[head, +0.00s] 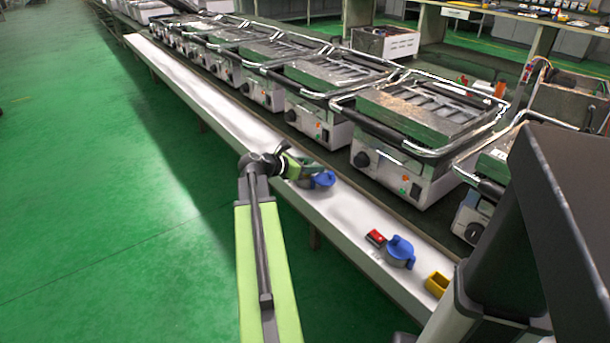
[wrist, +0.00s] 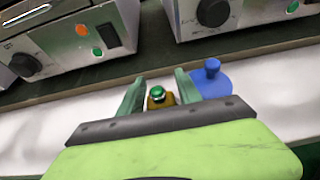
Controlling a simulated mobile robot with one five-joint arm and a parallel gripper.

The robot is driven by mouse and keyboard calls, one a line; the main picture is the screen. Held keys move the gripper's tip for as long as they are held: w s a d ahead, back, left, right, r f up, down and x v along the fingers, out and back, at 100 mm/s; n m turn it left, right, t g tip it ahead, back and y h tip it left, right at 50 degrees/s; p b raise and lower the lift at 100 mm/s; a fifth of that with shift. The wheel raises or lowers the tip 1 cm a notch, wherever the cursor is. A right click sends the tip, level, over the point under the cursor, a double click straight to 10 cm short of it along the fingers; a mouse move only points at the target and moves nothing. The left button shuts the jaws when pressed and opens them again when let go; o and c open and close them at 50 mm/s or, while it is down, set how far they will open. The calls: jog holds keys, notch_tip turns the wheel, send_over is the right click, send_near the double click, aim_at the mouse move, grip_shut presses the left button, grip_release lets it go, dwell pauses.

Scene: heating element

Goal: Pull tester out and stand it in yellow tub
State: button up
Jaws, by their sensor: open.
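My gripper (head: 305,169) is open above the white bench strip. In the wrist view its two fingers (wrist: 160,86) stand either side of a small brownish-yellow piece with a round green top (wrist: 158,95). The piece may be the tester. I cannot tell whether the fingers touch it, and its lower part is hidden by the gripper body. A blue round piece with a knob (wrist: 212,84) is just right of the right finger; it also shows beside the gripper in the head view (head: 323,179). The yellow tub (head: 437,284) stands farther along the strip at the lower right.
A small red box (head: 375,238) and another blue knobbed piece (head: 400,252) lie on the strip between my gripper and the tub. A row of metal grills (head: 425,115) runs behind the strip. The green floor at the left is clear.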

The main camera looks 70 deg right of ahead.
grip_shut()
jog(key=shift+r, duration=0.15)
notch_tip(320, 180, up, 10)
jog(key=p, duration=1)
